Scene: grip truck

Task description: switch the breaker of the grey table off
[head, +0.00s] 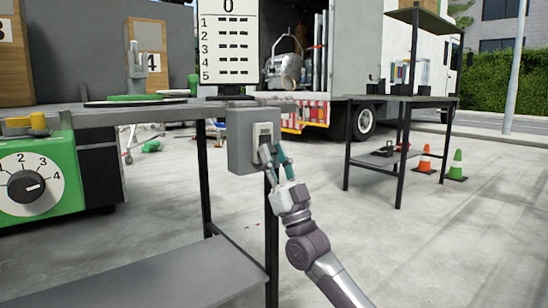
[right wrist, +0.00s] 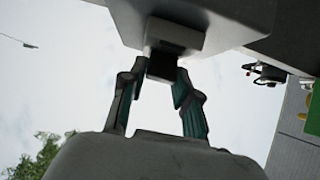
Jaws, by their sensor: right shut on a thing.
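A grey breaker box (head: 239,142) is fixed at the front right corner of the grey table (head: 165,113). Its light front plate faces my right gripper (head: 271,154). In the right wrist view, the plate (right wrist: 186,36) carries a dark switch lever (right wrist: 161,66). The right gripper's green-padded fingers are closed on the lever from both sides, just below the box. The lever's exact position is partly hidden by the fingers in the head view. My left gripper does not show.
A green box with a numbered dial (head: 30,185) is at the left. A lower shelf (head: 150,275) lies under the grey table. A second table (head: 400,98) stands at the back right, near orange (head: 424,160) and green cones (head: 456,167). The floor between is clear.

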